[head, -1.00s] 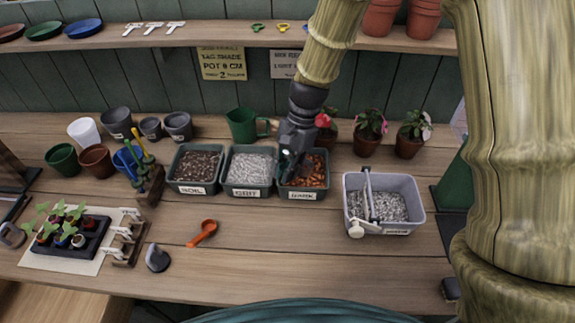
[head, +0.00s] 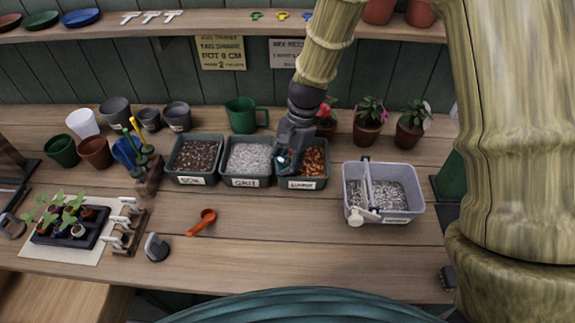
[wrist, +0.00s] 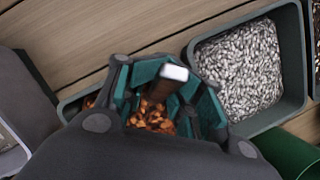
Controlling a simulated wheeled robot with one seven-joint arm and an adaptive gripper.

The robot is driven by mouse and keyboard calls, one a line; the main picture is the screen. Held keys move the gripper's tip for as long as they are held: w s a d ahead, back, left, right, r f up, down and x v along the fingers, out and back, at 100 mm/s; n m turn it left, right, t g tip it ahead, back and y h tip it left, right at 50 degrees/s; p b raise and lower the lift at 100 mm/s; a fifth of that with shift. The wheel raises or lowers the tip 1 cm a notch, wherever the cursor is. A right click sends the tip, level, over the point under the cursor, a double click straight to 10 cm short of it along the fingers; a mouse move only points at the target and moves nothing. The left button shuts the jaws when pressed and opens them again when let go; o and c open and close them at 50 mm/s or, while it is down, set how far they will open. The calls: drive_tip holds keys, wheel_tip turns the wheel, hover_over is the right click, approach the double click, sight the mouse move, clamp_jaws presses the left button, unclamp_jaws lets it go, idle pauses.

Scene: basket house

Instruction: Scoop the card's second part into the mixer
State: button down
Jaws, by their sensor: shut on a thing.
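My gripper (head: 287,160) is over the left part of the bark bin (head: 302,184), which holds orange-brown chips (head: 314,161). In the wrist view its fingers (wrist: 165,95) are shut on a brown-handled tool (wrist: 172,82) with a pale end. The tool's far end is hidden, so I cannot tell whether it carries chips.
The grit bin (head: 246,182) and soil bin (head: 193,180) stand left of the bark bin. A green mug (head: 241,115) and potted flowers (head: 369,123) stand behind. An orange scoop (head: 202,222) lies in front. The bench between the bark bin and mixer is clear.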

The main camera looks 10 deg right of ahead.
drive_tip(key=shift+s+d+f, duration=0.15)
drive_tip(key=shift+s+f, duration=0.2)
drive_tip(key=shift+f, duration=0.05)
drive_tip(key=shift+r+p, duration=0.6)
drive_tip(key=shift+p, duration=0.15)
drive_tip(key=shift+w+r+p, duration=0.2)
drive_tip(key=shift+r+p, duration=0.4)
drive_tip(key=shift+r, duration=0.05)
drive_tip(key=shift+w+a+r+p, duration=0.1)
drive_tip(key=shift+r+p, duration=1.8)
drive_tip(key=shift+r, duration=0.3)
drive_tip(key=shift+a+r+p, duration=0.1)
drive_tip(key=shift+r+p, duration=1.75)
drive_tip(key=shift+r, duration=0.35)
